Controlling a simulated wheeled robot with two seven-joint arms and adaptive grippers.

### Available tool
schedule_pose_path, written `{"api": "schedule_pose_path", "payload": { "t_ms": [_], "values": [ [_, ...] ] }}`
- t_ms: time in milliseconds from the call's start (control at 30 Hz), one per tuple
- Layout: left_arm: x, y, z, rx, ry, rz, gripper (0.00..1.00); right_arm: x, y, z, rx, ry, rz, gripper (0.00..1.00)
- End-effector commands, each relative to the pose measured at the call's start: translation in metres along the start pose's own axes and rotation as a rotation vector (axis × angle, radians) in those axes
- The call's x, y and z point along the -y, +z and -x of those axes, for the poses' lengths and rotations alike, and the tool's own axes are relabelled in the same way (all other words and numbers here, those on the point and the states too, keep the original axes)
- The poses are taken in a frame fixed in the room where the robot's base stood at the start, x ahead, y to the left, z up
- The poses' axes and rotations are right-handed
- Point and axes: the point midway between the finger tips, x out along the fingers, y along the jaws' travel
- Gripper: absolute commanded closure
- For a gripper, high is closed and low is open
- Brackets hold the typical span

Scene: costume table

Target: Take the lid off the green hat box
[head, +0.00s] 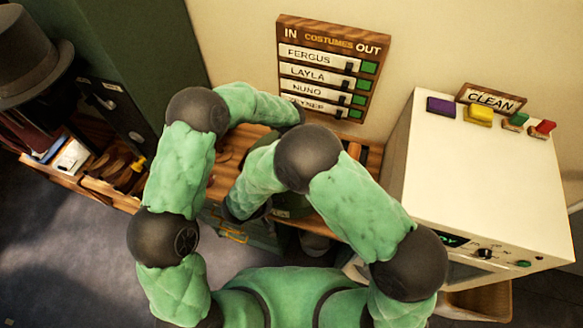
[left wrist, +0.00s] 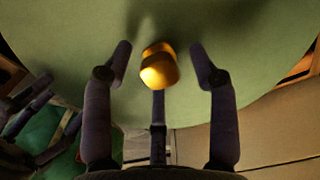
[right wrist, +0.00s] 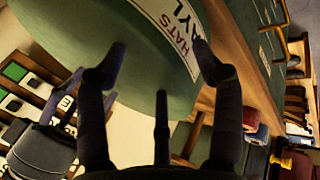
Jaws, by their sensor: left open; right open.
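The green hat box shows its curved side and a white label in the right wrist view (right wrist: 148,60). Its green lid (left wrist: 235,70) fills the upper part of the left wrist view, with a gold knob (left wrist: 158,72) on it. My left gripper (left wrist: 160,52) is open, with its fingers on either side of the knob; I cannot tell whether they touch it. My right gripper (right wrist: 160,52) is open, with its fingers close to the box's side and label; contact cannot be told. In the head view my arms hide both grippers and most of the box.
A white machine (head: 480,160) with coloured blocks on top stands at the right. A costume board (head: 328,70) hangs on the wall behind. A grey top hat (head: 30,60) and a shelf of small items are at the left. My forearms lie close together over the wooden table.

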Motion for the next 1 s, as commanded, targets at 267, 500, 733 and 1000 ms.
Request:
{"api": "schedule_pose_path", "payload": {
  "t_ms": [267, 500, 733, 1000],
  "values": [
    [0.0000, 0.0001, 0.0003, 0.000, 0.000, 0.000, 0.69, -0.0001, 0.0000, 0.0002, 0.000, 0.000, 0.000, 0.61],
    [-0.0001, -0.0003, 0.0002, 0.000, 0.000, 0.000, 1.00, 0.0014, 0.0005, -0.0006, 0.000, -0.003, 0.001, 0.97],
    [0.0000, -0.0007, 0.0002, -0.001, 0.000, 0.001, 1.00, 0.0029, 0.0012, -0.0016, 0.001, -0.006, 0.003, 0.98],
    [0.0001, -0.0010, 0.0061, -0.001, 0.000, 0.000, 1.00, 0.0010, 0.0024, 0.0024, 0.004, -0.007, 0.005, 0.98]
  ]
}}
